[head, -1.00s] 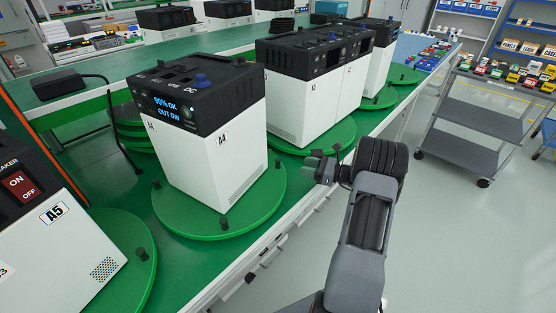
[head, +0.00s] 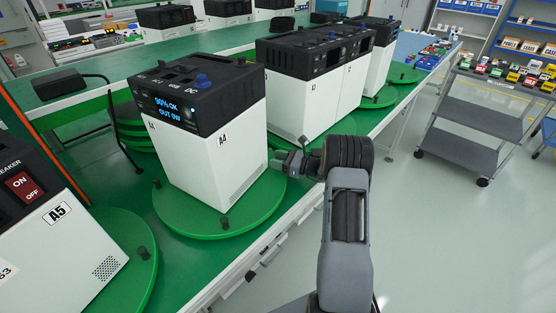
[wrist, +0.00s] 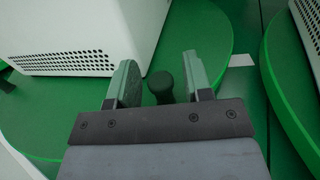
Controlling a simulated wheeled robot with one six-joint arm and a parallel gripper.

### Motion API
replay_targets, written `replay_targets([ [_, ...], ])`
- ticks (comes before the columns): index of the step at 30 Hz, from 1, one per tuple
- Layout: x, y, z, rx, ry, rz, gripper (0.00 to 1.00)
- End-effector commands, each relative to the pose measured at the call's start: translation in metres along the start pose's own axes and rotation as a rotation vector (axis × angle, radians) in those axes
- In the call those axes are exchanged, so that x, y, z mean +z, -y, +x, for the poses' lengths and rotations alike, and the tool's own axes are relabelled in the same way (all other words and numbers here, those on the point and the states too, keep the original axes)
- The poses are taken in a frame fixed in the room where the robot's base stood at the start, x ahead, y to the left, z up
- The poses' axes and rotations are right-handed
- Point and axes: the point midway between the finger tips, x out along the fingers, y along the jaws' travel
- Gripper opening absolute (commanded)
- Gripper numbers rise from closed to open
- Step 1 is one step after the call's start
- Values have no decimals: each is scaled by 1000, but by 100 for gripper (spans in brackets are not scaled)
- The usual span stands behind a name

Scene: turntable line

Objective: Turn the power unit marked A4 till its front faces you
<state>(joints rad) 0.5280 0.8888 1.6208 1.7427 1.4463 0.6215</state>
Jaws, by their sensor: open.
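The power unit marked A4 (head: 215,155) is a white box with a black top. It stands on a round green turntable (head: 195,220) with black pegs on its rim. My gripper (head: 283,160) is at the turntable's right edge, beside the unit. In the wrist view my gripper (wrist: 160,80) is open, with a black peg (wrist: 160,84) between its fingers, apart from both. The unit's white wall (wrist: 95,30) shows at upper left.
The unit marked A5 (head: 50,230) stands on its own turntable (head: 135,280) at left. More white units (head: 310,95) stand on turntables behind. A grey cart (head: 485,125) is at right, with open floor before it.

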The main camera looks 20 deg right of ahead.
Motion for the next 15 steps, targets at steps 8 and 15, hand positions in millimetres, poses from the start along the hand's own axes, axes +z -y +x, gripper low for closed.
replay_targets([
  [8, 0, 0, 0, 0, 0, 0, 32],
  [15, 0, 0, 0, 0, 0, 0, 9],
])
